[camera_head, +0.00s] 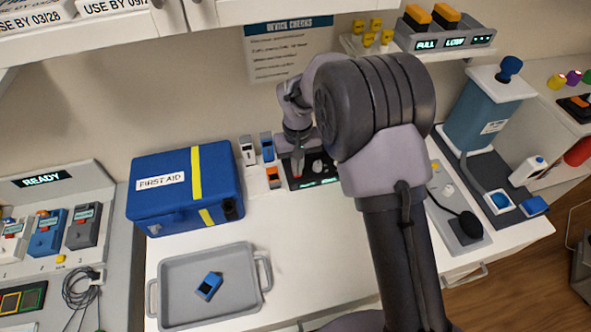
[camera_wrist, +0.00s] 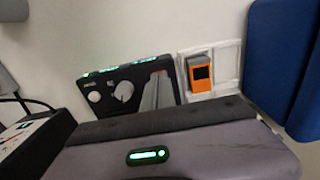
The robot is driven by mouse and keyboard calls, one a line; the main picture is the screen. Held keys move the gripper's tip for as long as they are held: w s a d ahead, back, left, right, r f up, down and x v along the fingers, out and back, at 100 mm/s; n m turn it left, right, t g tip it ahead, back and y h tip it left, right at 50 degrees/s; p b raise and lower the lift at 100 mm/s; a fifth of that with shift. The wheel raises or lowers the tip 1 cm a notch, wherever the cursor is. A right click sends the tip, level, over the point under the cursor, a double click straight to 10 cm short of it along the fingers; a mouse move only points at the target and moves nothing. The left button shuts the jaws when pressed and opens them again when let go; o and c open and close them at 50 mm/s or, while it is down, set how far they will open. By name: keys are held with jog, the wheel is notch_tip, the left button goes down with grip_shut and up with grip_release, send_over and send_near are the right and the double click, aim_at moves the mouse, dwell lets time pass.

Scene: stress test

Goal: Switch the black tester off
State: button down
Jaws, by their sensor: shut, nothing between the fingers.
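The black tester (camera_head: 325,182) sits against the wall at the back of the counter, behind my arm. Its front edge shows lit green readouts, and a pale knob and a red part are on its top. In the wrist view, the tester (camera_wrist: 108,105) shows two round knobs and green lit displays. My gripper (camera_head: 298,172) is shut and empty, pointing down at the tester's left side, by the red part. In the wrist view, my gripper's grey fingers (camera_wrist: 156,92) overlap the tester's right side and hide what lies there. Contact cannot be told.
Left of the tester stand an orange device (camera_head: 273,177), a blue device (camera_head: 267,147) and a white device (camera_head: 247,150). A blue first aid box (camera_head: 165,207) is further left. A grey tray (camera_head: 180,317) holds a small blue device (camera_head: 208,286). The counter's front middle is clear.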

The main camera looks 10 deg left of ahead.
jog(key=shift+f, duration=0.25)
jog(key=shift+r, duration=0.15)
notch_tip(320, 180, up, 7)
jog(key=p, duration=0.5)
